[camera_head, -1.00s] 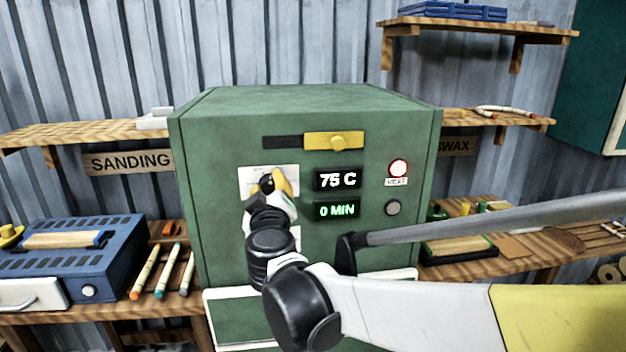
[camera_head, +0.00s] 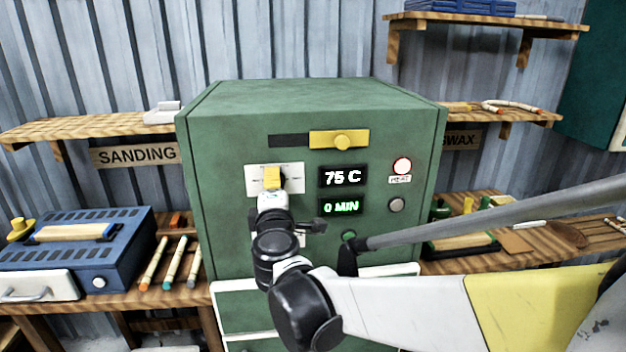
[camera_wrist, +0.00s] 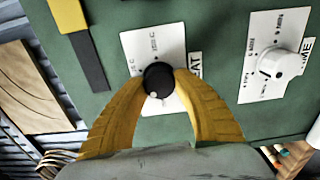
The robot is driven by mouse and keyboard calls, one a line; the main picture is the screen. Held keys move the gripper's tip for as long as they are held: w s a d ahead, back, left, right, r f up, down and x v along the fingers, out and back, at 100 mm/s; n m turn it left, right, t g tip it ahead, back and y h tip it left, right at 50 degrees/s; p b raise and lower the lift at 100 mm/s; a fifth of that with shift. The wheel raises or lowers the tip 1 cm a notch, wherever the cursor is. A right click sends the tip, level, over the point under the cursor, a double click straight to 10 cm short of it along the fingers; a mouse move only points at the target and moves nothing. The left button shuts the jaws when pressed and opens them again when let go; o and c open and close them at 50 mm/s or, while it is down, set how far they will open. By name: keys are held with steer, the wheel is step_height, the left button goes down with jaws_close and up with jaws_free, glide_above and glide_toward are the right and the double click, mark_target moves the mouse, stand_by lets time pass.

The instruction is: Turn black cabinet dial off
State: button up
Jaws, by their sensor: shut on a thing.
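The green cabinet (camera_head: 225,215) stands in the middle of the head view. Its black dial (camera_wrist: 158,80) sits on a white plate (camera_wrist: 151,47) in the wrist view, and a small white mark shows on its face. My gripper (camera_wrist: 158,84) has its two yellow fingers closed around this dial, one on each side. In the head view my gripper (camera_head: 272,180) covers the dial in front of the white plate (camera_head: 254,180). A white dial (camera_wrist: 278,64) on a second plate is apart from my fingers. The displays read 75 C (camera_head: 343,177) and 0 MIN (camera_head: 341,207).
A yellow slider (camera_head: 340,140) sits above the displays. A lit HEAT lamp (camera_head: 402,166) and a grey button (camera_head: 396,205) are on the right of the panel. A blue machine (camera_head: 125,250) stands at left. Shelves flank the cabinet.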

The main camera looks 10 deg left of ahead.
steer(key=n, duration=0.4)
steer(key=shift+n+p, duration=0.3)
steer(key=shift+f+n, duration=0.1)
steer(key=shift+n, duration=1.8)
steer(key=o, duration=1.2)
steer(key=v, duration=1.2)
